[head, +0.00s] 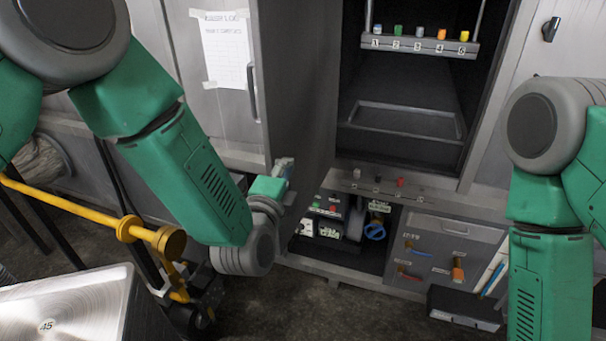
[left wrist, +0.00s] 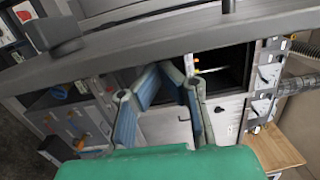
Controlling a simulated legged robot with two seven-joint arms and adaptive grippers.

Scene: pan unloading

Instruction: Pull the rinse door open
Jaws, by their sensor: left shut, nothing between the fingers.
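A grey door (head: 210,110) with a taped paper sheet and a vertical bar handle (head: 252,92) stands at the upper left in the head view. I cannot read a rinse label on it. A plain grey panel (head: 302,75) runs from its right edge back to a dark open bay. My left gripper (head: 285,167) is low, near the bottom right corner of the door and well below the handle. In the left wrist view its two fingers (left wrist: 160,68) meet at the tips with nothing between them. Contact with the door or panel cannot be told. My right gripper is out of view.
The open bay has a tray (head: 405,117) and a numbered rack (head: 420,43) with several coloured pieces. Below are a cubby with a blue ring (head: 375,232) and a grey drawer panel (head: 450,250). A yellow rail (head: 75,210) and a metal box (head: 65,305) stand at left.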

